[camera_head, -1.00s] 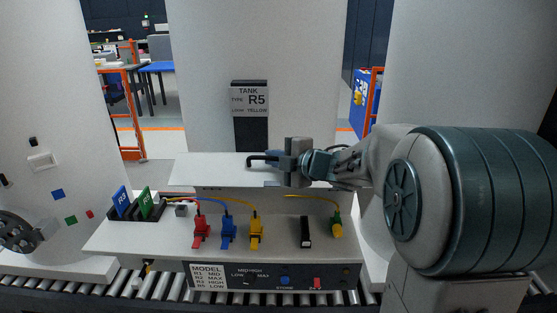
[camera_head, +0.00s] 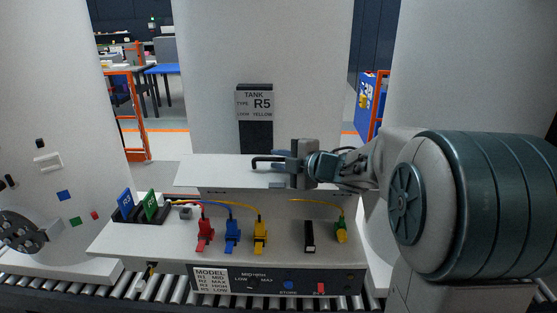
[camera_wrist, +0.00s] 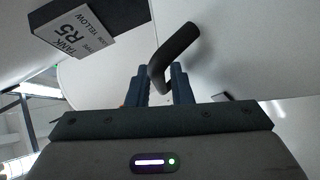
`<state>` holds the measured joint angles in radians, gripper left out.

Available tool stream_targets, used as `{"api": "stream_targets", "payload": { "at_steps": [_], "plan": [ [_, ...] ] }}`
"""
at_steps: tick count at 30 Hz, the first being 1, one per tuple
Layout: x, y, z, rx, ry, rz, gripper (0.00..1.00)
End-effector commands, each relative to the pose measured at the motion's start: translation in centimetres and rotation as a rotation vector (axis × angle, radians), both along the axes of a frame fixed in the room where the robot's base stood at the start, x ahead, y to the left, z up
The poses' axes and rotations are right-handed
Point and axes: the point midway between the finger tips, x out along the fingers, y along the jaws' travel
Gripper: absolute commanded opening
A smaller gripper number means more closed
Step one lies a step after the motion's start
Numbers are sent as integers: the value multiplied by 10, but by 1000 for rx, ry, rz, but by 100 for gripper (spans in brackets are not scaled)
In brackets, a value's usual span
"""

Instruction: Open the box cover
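The box cover (camera_head: 222,172) is a flat pale panel at the back of the white box (camera_head: 108,245). It lies behind the row of connectors, leaving them uncovered; its exact tilt is hard to tell. A black bent handle (camera_head: 262,162) is on the cover. My gripper (camera_head: 292,167) reaches in from the right and is at the handle. In the wrist view, the handle (camera_wrist: 173,52) runs down between the two blue fingers (camera_wrist: 160,88), which appear closed on it. The lower part of the handle is hidden there.
Red (camera_head: 205,232), blue (camera_head: 232,236) and yellow (camera_head: 260,236) connectors, a black block (camera_head: 309,237) and a yellow-green connector (camera_head: 341,230) stand on the box. Blue and green cards (camera_head: 150,206) are at left. A R5 tank sign (camera_head: 255,103) stands behind. Rollers (camera_head: 130,292) run below.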

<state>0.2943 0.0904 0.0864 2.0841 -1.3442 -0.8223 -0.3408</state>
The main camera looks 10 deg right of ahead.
Motion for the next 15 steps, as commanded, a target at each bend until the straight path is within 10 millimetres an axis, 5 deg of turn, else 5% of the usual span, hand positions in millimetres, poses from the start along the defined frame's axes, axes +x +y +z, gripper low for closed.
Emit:
{"api": "stream_targets", "payload": {
  "at_steps": [15],
  "plan": [
    [-77,-55,23,-2,-5,-1,20]
  ]
}}
